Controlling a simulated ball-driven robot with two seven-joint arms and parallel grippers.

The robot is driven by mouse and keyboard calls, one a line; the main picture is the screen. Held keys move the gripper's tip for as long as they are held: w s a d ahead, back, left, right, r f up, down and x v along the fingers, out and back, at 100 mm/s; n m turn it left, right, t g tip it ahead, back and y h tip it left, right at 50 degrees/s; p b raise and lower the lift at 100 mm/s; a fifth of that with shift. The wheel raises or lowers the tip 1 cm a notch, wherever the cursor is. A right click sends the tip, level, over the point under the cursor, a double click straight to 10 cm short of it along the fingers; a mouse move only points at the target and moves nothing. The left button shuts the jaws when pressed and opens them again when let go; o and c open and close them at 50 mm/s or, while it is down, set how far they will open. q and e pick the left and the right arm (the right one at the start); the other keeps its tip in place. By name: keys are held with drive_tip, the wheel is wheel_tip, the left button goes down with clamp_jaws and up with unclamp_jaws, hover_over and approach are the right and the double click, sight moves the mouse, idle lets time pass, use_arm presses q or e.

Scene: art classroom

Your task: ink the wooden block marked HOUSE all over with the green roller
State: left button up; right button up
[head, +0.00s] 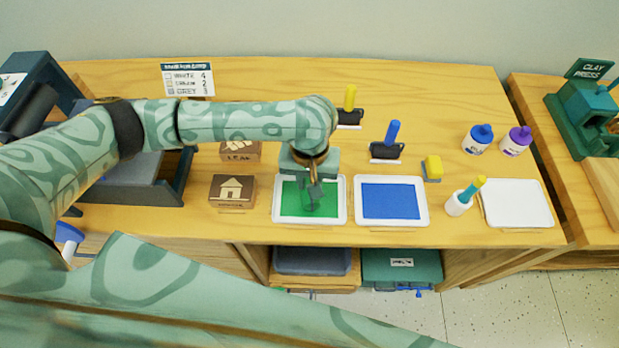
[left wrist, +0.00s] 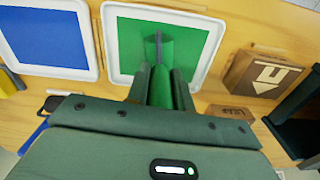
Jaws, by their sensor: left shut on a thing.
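The wooden block marked with a house (head: 232,188) lies on the table left of the green ink tray (head: 340,215); its top looks bare brown wood with a white house. Its side also shows at the right of the left wrist view (left wrist: 236,70). My left gripper (head: 314,183) is over the green tray, pointing down. In the left wrist view its fingers (left wrist: 160,82) are shut on the green handle of the roller (left wrist: 160,95). The roller's grey rod reaches down toward the green ink; its drum is hard to make out, so contact is unclear. My right gripper is not in view.
The LEAF block (head: 238,154) lies behind the house block. A blue tray (head: 425,190), a yellow-handled roller (head: 349,98), a blue-handled roller (head: 393,131), a yellow sponge (head: 433,167) and a brush cup (head: 458,203) stand to the right. A dark press (head: 160,190) stands left.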

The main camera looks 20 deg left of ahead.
use_arm(q)
drive_tip(key=shift+s+f+p, duration=0.15)
drive_tip(key=shift+p, duration=0.45)
idle(1.6)
wheel_tip(320, 180, up, 4)
drive_tip(key=p, duration=0.5)
drive_tip(key=shift+f, duration=0.15)
wheel_tip(320, 180, up, 4)
drive_tip(key=p, duration=0.5)
drive_tip(key=shift+f+p, duration=0.2)
drive_tip(key=shift+p, duration=0.2)
